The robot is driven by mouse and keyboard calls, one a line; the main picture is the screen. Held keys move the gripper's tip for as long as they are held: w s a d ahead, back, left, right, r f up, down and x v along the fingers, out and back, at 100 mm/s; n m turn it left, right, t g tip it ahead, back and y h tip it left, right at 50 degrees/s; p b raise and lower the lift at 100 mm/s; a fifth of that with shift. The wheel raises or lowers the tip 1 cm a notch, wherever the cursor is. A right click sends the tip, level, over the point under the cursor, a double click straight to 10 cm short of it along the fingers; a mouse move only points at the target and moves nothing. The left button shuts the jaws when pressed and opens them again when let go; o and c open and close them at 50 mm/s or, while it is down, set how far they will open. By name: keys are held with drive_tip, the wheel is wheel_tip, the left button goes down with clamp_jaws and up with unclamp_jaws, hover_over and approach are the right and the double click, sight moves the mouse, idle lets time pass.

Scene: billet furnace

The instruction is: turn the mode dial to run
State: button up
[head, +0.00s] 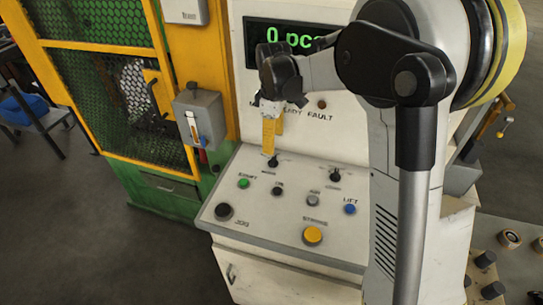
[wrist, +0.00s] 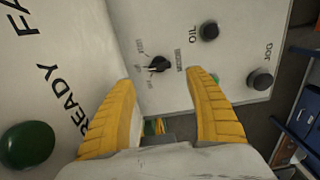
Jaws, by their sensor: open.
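A black dial (head: 273,161) stands at the back left of the sloping control panel, and a second black dial (head: 335,175) is to its right. Their labels are too small to read, so I cannot tell which is the mode dial. My gripper (head: 272,138) is open, its yellow fingers pointing down just above the left dial. In the wrist view, that dial (wrist: 159,63) shows beyond and between the open fingertips (wrist: 163,80), apart from them. Small lettering surrounds it, but I cannot read its setting.
The panel (head: 262,228) carries a green button (head: 243,183), black OIL (head: 277,191) and JOG (head: 224,212) buttons, a blue LIFT button (head: 350,209) and a yellow button (head: 312,235). The upright display face (head: 256,88) is close behind my gripper. A yellow-framed guard (head: 110,80) stands left.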

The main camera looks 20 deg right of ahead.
sight(273, 159)
wheel_tip(273, 159, down, 8)
drive_tip(key=shift+b, duration=1.05)
drive_tip(key=c, duration=1.2)
